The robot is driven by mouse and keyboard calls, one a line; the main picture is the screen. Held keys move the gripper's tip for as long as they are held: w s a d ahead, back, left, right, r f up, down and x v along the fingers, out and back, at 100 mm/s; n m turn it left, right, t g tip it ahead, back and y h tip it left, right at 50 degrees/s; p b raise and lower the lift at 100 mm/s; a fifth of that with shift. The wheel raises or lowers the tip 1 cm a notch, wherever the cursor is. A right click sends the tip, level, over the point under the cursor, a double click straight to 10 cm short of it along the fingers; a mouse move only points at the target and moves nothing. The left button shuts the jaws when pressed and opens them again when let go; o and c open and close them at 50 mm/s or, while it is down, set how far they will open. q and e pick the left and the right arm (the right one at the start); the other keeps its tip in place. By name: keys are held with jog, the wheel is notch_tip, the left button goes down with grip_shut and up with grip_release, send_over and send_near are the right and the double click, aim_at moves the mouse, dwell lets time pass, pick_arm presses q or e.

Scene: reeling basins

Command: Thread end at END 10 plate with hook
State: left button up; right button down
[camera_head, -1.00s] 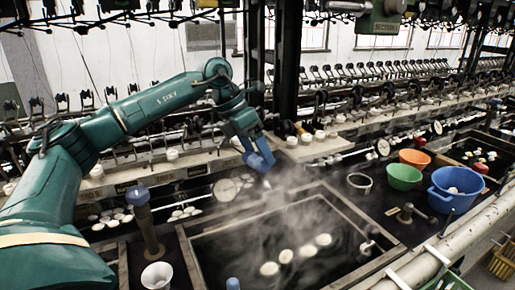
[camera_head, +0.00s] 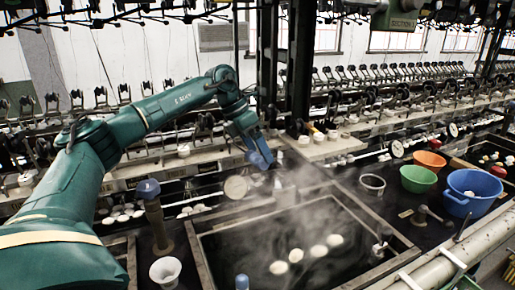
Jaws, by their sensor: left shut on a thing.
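My left arm comes in from the left, and its blue-fingered gripper (camera_head: 261,154) hangs above the back edge of the steaming basin, beside the row of white plates. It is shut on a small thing. A small bluish piece (camera_head: 277,184) shows just below the fingertips; I cannot tell whether it is the hook. The plate row (camera_head: 325,147) runs along the back, but its END labels are too small to read, so I cannot pick out END 10. No thread end can be made out. My right gripper is not in view.
The dark basin (camera_head: 206,258) holds several white cocoons (camera_head: 296,255) under steam. Blue (camera_head: 459,200), green (camera_head: 418,180) and orange (camera_head: 430,160) bowls stand at the right. A post with a blue top (camera_head: 149,188) and a white cup (camera_head: 165,271) stand at the front left.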

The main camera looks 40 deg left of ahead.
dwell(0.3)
pick_arm(q)
jog(key=s+d+r+p, duration=0.1)
jog(key=s+d+r, duration=0.1)
jog(key=d, duration=0.3)
jog(key=shift+s+d+r, duration=0.15)
jog(key=shift+s+r, duration=0.25)
jog(key=shift+r, duration=0.1)
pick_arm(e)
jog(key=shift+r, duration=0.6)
pick_arm(q)
jog(key=shift+p, duration=0.3)
